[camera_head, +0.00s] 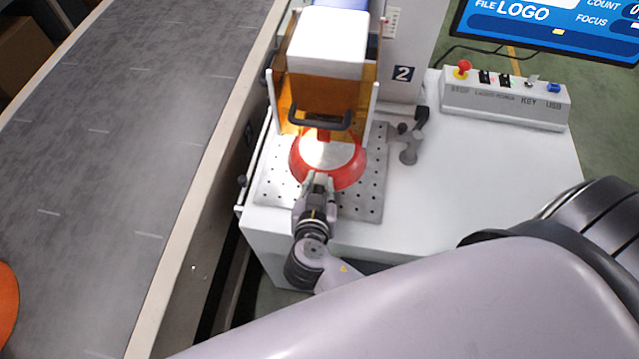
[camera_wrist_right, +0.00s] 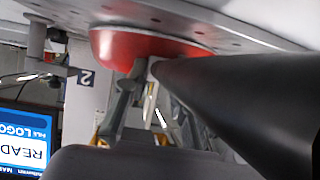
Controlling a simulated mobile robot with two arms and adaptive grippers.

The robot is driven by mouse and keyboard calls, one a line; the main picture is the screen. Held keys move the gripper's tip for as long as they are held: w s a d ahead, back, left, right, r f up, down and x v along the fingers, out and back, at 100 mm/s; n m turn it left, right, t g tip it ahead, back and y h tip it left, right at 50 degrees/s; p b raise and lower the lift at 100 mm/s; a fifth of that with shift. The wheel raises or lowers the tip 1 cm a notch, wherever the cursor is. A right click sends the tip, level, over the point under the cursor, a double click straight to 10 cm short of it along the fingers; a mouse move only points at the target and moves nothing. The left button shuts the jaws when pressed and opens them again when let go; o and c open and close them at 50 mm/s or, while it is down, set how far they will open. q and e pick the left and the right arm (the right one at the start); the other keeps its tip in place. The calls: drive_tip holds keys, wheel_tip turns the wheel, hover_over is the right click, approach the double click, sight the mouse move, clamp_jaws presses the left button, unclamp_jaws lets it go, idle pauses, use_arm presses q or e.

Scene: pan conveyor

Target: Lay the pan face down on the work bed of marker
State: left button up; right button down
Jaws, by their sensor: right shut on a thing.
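The red pan (camera_head: 328,158) sits face down at the work bed (camera_head: 372,192), the perforated metal plate of the marker (camera_head: 327,47). Its pale round underside faces up, partly beneath the marker's orange guard. In the right wrist view, which is upside down, the pan's red side (camera_wrist_right: 150,45) lies close against the plate; I cannot tell if the whole rim touches. My right gripper (camera_head: 318,181) is shut on the pan at its near side. Its fingers (camera_wrist_right: 143,75) are beside a thick black bar that looks like the pan's handle (camera_wrist_right: 225,90). My left gripper is not in view.
A grey conveyor (camera_head: 120,130) runs along the left, with an orange round thing (camera_head: 6,305) at its edge. A grey clamp-like fitting (camera_head: 408,145) stands right of the bed. A control box (camera_head: 505,98) and screen (camera_head: 550,22) are behind. The white tabletop (camera_head: 480,180) is clear.

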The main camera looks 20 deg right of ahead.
drive_tip(key=shift+s+f, duration=0.1)
drive_tip(key=shift+f, duration=0.1)
idle(0.6)
drive_tip(key=c, duration=1.2)
unclamp_jaws()
drive_tip(key=shift+c, duration=0.2)
